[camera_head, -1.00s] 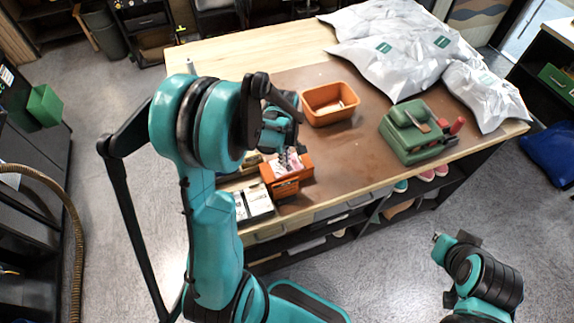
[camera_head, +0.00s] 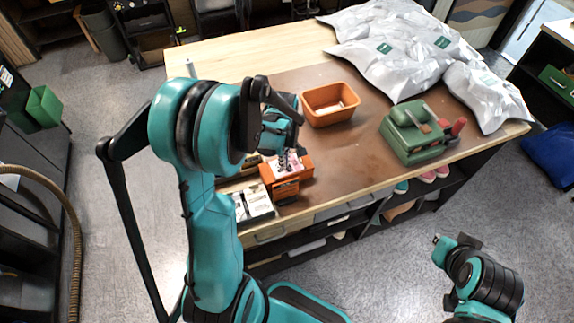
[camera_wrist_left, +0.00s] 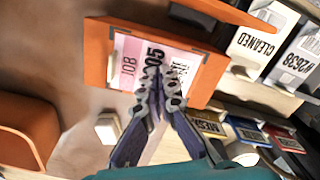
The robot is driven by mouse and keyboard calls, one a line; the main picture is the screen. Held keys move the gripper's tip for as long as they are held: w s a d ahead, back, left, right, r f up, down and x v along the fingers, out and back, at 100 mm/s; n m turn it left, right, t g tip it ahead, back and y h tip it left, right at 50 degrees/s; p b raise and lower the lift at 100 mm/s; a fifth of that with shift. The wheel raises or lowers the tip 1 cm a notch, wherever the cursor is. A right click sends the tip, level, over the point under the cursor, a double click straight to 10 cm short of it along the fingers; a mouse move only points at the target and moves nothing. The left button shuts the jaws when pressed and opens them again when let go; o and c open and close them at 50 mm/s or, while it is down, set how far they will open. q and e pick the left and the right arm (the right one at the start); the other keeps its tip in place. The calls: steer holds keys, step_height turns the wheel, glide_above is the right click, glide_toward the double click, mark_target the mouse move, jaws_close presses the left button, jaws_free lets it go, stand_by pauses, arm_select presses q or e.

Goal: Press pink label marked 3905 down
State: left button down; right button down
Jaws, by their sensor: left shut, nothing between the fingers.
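The pink label (camera_wrist_left: 127,62) lies on the face of an orange holder (camera_wrist_left: 97,50) in the left wrist view. It has black print reading "JOB" and a number ending in "05"; the rest is hidden behind my fingers. In the head view the label (camera_head: 297,163) shows as a pale patch on the orange holder (camera_head: 286,187) at the table's near edge. My left gripper (camera_wrist_left: 163,80) is shut and empty, its fingertips over the label's middle. They appear to be at its surface, but contact is not certain. It also shows in the head view (camera_head: 284,160).
A white "CLEANED" card (camera_wrist_left: 254,40) stands close beside the holder, with several coloured tags below it. An orange bin (camera_head: 331,104), a green machine (camera_head: 416,133) and grey bags (camera_head: 390,62) are on the table. The brown mat between them has free room.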

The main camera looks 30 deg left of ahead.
stand_by(0.6)
arm_select(q)
step_height(320, 180, up, 8)
steer(key=p, duration=0.5)
steer(key=shift+p, duration=0.35)
stand_by(0.3)
steer(key=s+d+f+m+t+b, duration=0.2)
steer(key=s+d+m+t+b, duration=0.5)
steer(key=m+b, duration=0.8)
steer(key=shift+s+d+f+m, duration=0.35)
steer(key=shift+s+d+m, duration=0.05)
steer(key=shift+s+d, duration=1.5)
steer(key=shift+s+a, duration=0.1)
